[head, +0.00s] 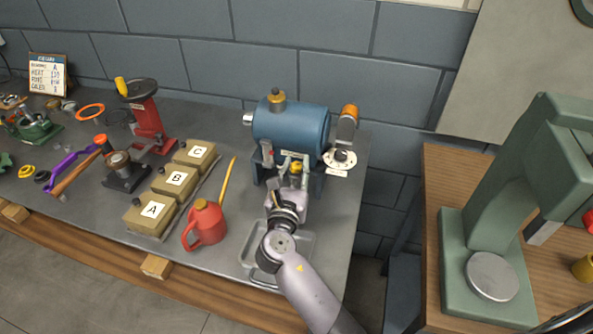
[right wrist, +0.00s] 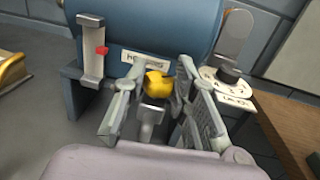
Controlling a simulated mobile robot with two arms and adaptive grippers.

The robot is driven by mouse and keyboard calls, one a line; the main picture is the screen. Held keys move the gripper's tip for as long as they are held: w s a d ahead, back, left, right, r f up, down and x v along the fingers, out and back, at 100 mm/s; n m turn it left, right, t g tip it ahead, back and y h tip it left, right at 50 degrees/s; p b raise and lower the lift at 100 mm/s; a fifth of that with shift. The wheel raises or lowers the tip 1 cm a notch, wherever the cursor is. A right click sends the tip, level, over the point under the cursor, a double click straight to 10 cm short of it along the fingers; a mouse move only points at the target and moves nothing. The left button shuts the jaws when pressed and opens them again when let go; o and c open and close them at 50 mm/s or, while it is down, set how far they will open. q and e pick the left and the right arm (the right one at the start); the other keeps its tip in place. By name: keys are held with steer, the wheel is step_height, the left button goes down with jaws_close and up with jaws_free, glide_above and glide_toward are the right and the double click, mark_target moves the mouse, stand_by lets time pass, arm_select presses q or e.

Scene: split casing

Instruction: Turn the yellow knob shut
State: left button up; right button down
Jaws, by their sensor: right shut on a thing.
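The yellow knob (head: 296,168) is low on the front of a blue cylindrical tank (head: 290,127). In the right wrist view the yellow knob (right wrist: 157,85) sits on a short grey stem below a label. My right gripper (head: 294,170) reaches up to it from the front, with one finger on each side. In the right wrist view my right gripper (right wrist: 160,82) is shut on the knob, and the fingers partly cover its sides. My left gripper is in neither view.
A metal tray (head: 255,262) lies below my right arm. A red oil can (head: 205,225) and boxes marked A, B and C (head: 152,212) stand left. A dial (head: 340,160) is right of the tank. A green press (head: 475,240) stands on the right-hand bench.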

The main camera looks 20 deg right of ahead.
steer(key=shift+a+m+g+h, duration=0.1)
steer(key=shift+m+g+h, duration=0.35)
steer(key=shift+h, duration=0.25)
steer(key=c, duration=1.6)
jaws_free()
